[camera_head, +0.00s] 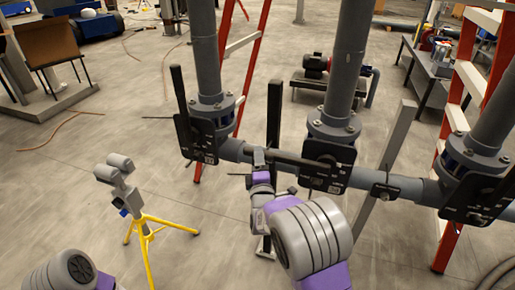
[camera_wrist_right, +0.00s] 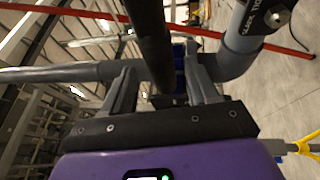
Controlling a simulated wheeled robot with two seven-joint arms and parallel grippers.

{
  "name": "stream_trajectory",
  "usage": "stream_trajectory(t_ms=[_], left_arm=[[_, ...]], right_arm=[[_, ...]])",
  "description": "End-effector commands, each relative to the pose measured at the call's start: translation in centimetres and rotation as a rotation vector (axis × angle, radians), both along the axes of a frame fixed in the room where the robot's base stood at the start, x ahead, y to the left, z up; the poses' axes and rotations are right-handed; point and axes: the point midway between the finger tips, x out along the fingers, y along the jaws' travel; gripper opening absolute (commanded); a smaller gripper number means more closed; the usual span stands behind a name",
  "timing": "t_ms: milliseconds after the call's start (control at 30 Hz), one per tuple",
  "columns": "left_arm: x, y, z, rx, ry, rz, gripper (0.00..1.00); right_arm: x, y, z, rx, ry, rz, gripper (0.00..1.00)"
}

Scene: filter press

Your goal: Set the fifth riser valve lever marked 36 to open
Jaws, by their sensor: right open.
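Three riser valves show on the grey pipe in the head view: a left valve (camera_head: 208,128), a middle valve (camera_head: 328,152) and a right valve (camera_head: 474,188). Their tags are too small to read, so I cannot tell which is 36. The left valve's black lever (camera_head: 177,92) stands up. My left gripper is out of view.
The grey horizontal pipe (camera_head: 233,150) runs just behind my right gripper. A yellow tripod (camera_head: 146,232) with grey lamps stands to the left. Red ladders (camera_head: 258,62) and a grey post (camera_head: 397,140) stand around the pipe. Open floor lies at left.

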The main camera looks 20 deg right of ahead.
Motion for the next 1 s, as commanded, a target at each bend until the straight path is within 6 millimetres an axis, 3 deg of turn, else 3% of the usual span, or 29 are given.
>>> stream_trajectory(t_ms=[300,700,1000], left_arm=[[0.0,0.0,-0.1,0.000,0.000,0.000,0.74],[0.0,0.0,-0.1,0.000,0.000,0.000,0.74],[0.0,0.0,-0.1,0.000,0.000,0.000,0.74]], right_arm=[[4.0,-0.8,0.5,0.001,0.002,0.000,0.59],[4.7,-0.9,0.6,0.004,0.003,0.001,0.59],[4.7,-0.9,0.6,0.004,0.003,0.001,0.15]])
